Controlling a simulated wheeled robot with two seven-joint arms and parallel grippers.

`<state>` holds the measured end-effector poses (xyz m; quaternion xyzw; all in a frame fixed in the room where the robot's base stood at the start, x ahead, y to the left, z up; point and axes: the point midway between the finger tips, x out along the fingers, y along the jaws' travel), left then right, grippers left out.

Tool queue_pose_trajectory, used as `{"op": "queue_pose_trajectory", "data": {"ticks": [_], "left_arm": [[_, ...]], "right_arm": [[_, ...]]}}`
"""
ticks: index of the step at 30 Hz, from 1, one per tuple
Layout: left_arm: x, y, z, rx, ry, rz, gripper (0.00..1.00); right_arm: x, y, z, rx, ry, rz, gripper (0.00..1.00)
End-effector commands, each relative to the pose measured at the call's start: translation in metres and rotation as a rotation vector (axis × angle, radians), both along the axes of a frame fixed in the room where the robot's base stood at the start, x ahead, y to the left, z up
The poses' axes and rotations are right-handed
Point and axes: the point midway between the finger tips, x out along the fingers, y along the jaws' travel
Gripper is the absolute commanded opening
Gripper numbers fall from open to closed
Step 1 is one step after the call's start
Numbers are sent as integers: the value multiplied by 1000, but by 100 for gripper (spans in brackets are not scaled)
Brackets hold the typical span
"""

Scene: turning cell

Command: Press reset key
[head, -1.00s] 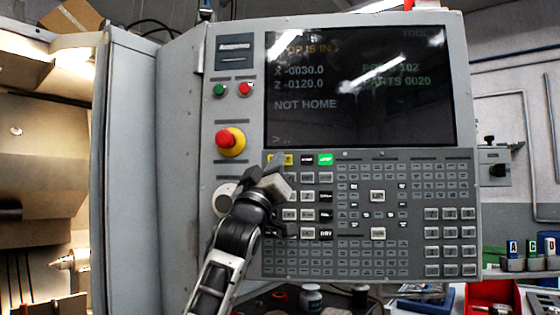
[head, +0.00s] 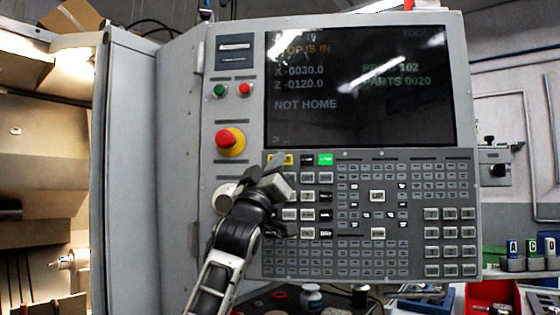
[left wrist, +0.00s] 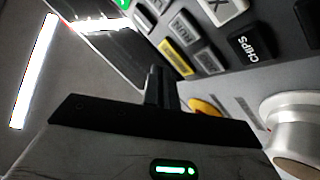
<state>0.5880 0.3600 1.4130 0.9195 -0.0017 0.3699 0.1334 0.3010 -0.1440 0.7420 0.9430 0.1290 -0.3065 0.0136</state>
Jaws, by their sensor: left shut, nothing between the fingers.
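The control panel (head: 350,270) fills the middle of the head view. A yellow key (head: 286,159) sits at the top left of its keypad, in a row with a black key (head: 306,160) and a green key (head: 326,159). The yellow key also shows in the left wrist view (left wrist: 176,57); its label is unreadable. My left gripper (head: 273,165) is shut and empty, its fingertips just below the yellow key in the head view and partly over it. In the left wrist view the shut fingers (left wrist: 158,85) point toward the keys; I cannot tell whether they touch.
A red emergency stop button (head: 229,139) on a yellow base and a pale round knob (head: 225,198) are left of the keypad, close to my left gripper. The screen (head: 350,120) above reads "NOT HOME". Bins lettered A, C and D (head: 530,262) stand at right.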

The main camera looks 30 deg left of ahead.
Motion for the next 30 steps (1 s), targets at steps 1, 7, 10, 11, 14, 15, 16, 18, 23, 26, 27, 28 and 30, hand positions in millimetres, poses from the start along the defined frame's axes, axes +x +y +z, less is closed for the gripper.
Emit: {"op": "queue_pose_trajectory", "data": {"ticks": [1,7,10,11,14,15,16,18,23,26,27,28,30], "left_arm": [[0,0,0,0,0,0,0],[5,2,1,-1,1,0,0],[8,4,1,-2,1,-1,0],[8,4,0,-2,0,-1,0],[8,4,0,-1,0,-1,0],[8,4,0,-1,0,-1,0],[8,4,0,-1,0,-1,0],[8,4,0,-1,0,-1,0],[8,4,0,0,0,0,0],[9,4,0,-1,1,-1,0],[10,5,0,-1,1,-1,0],[10,5,0,-1,1,-1,0],[11,5,0,-1,1,-1,0]], "right_arm": [[0,0,0,-2,0,1,0],[0,-1,5,-3,1,2,0],[0,-1,6,-3,1,2,0],[0,-1,6,-3,1,2,0],[-1,-1,6,-3,1,2,0],[-1,-1,6,-3,1,2,0],[-1,-1,6,-3,1,2,0],[-1,0,6,-2,1,1,0],[0,0,6,2,3,-2,0],[0,1,8,4,2,-3,0],[0,1,8,5,3,-4,0],[0,1,8,6,3,-5,0],[0,2,9,7,3,-5,0]]}}
